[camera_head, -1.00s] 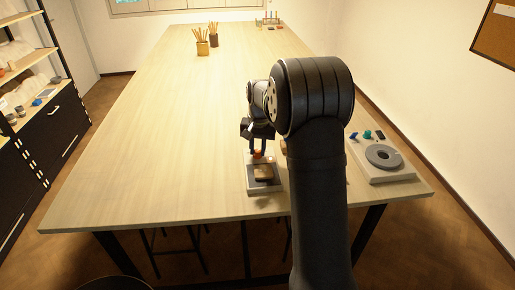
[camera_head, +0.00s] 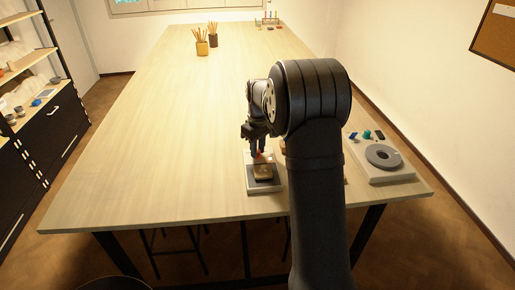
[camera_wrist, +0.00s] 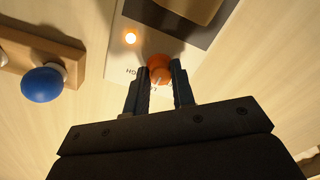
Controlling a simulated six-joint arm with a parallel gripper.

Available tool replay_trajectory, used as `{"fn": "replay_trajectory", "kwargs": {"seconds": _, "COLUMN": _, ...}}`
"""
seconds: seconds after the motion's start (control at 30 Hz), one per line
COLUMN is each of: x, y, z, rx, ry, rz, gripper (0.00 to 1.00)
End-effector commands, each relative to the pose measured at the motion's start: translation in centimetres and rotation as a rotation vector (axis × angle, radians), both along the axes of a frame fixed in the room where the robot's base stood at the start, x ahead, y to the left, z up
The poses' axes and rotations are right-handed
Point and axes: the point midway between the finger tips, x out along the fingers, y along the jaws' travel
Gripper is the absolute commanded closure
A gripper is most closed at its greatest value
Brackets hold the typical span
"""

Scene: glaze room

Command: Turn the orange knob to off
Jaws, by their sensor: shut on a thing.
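The orange knob (camera_wrist: 159,69) sits on the front of a small pale device (camera_wrist: 129,61) with a dark plate. In the wrist view my gripper (camera_wrist: 160,78) has its two fingers on either side of the knob, shut on it. Printed letters beside the knob are partly covered by the fingers. A small orange light (camera_wrist: 130,38) glows on the panel near the knob. In the head view the device (camera_head: 249,188) stands near the table's front edge, and my gripper (camera_head: 258,150) reaches down to the orange knob at its back.
A blue ball-shaped knob (camera_wrist: 42,84) on a wooden block (camera_wrist: 36,50) lies beside the device in the wrist view. A grey unit with a round disc (camera_head: 384,156) stands to the right. Two pencil pots (camera_head: 202,48) stand far back. The table's left side is clear.

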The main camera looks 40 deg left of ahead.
Motion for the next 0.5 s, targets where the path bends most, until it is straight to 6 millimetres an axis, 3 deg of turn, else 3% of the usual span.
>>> {"fn": "replay_trajectory", "kwargs": {"seconds": 0.5, "x": 0.15, "y": 0.15, "z": 0.18, "rx": 0.004, "ry": -0.003, "rz": 0.489, "gripper": 1.0}}
